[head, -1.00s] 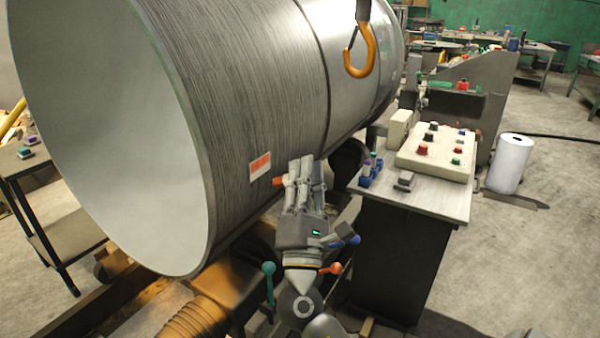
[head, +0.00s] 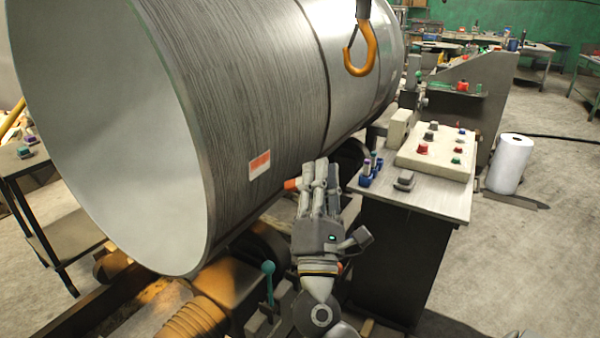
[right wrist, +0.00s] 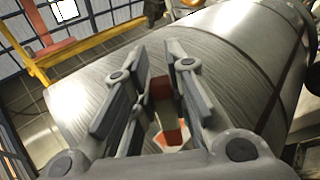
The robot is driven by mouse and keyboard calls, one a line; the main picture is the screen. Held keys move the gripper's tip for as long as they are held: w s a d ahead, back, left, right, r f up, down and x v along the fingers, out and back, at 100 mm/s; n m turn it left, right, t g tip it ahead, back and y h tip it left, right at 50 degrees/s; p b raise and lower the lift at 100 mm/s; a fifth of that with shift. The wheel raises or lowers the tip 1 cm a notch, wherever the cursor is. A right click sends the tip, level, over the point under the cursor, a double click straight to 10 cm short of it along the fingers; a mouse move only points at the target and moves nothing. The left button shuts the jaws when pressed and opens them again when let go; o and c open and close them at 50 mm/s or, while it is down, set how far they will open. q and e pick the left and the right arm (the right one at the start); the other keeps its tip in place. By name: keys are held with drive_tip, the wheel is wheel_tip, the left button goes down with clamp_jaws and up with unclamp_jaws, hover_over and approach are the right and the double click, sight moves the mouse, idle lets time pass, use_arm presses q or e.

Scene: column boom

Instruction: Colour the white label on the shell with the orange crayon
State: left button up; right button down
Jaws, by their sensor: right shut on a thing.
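The shell is a big grey metal cylinder (head: 255,95) lying on its side, its open end to the left. The label (head: 260,163) is on its lower right side near the open end; part of it is orange and part is white. My right gripper (head: 312,176) is shut on the orange crayon (head: 291,184), whose orange end sticks out to the left. The crayon end is a little right of and below the label and appears apart from it. In the right wrist view an orange-red piece (right wrist: 162,92) shows between the fingers (right wrist: 157,88). My left gripper is out of view.
An orange hook (head: 362,55) hangs in front of the shell. A control desk (head: 452,205) with coloured knobs stands right of my gripper, with a blue holder (head: 368,181) at its near left corner. A teal-knobbed lever (head: 268,268) stands below the shell.

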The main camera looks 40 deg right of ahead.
drive_tip(key=p, duration=0.1)
drive_tip(key=w+p, duration=0.1)
drive_tip(key=shift+a+f+p, duration=0.1)
drive_tip(key=shift+f+p, duration=0.1)
drive_tip(key=shift+p, duration=0.2)
drive_tip(key=shift+w+a+f+p, duration=0.25)
drive_tip(key=shift+f+p, duration=0.1)
drive_tip(key=shift+p, duration=0.15)
drive_tip(key=shift+w+a+f, duration=0.15)
drive_tip(key=shift+w, duration=0.3)
drive_tip(key=shift+w+a, duration=0.35)
drive_tip(key=shift+w, duration=0.45)
drive_tip(key=shift+w+a, duration=0.3)
drive_tip(key=shift+w, duration=0.45)
drive_tip(key=shift+w+a, duration=0.35)
drive_tip(key=shift+w, duration=0.45)
drive_tip(key=shift+w+a+r, duration=0.2)
drive_tip(key=shift+w+a, duration=0.05)
drive_tip(key=shift+w, duration=0.4)
